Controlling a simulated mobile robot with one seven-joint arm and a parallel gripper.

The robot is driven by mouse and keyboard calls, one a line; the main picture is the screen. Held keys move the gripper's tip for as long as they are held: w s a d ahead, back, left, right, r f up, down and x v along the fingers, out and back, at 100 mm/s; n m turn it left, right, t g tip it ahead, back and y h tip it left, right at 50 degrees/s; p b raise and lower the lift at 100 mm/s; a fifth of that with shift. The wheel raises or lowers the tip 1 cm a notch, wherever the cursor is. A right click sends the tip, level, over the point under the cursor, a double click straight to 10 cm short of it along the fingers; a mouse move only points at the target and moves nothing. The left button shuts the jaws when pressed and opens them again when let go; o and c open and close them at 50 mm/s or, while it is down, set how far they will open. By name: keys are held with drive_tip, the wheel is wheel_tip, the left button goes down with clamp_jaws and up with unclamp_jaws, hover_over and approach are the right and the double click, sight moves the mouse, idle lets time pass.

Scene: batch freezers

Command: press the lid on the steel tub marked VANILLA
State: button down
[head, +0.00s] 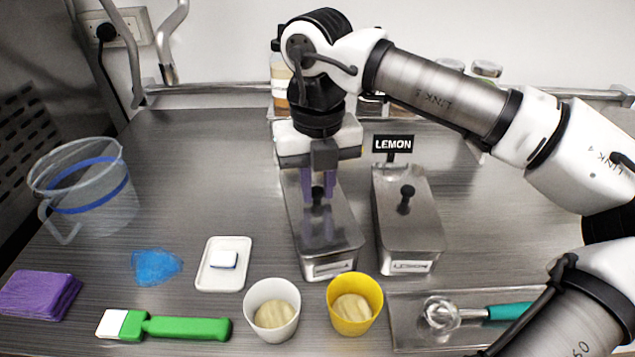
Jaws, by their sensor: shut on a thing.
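Two lidded steel tubs stand side by side at the middle of the counter. My gripper (318,196) points down over the left steel tub (331,260), with its purple fingers shut on the black knob (318,193) of that tub's lid (328,228). The lid lies on or very near the rim; I cannot tell whether it is fully seated. The label on this tub's front is too small to read, and any sign behind it is hidden by my arm. The right steel tub (409,240) carries a LEMON sign (393,144) and has its lid on.
A white cup (272,310) and a yellow cup (354,303) stand close in front of the tubs. A scoop (470,312) lies on a tray at right. A white dish (223,264), green brush (175,326), blue wipe (156,266), purple cloth (38,294) and clear jug (88,190) are left.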

idle(0.4)
drive_tip(key=c, duration=0.7)
unclamp_jaws()
drive_tip(key=shift+r+p, duration=2.25)
drive_tip(key=shift+r, duration=1.2)
clamp_jaws()
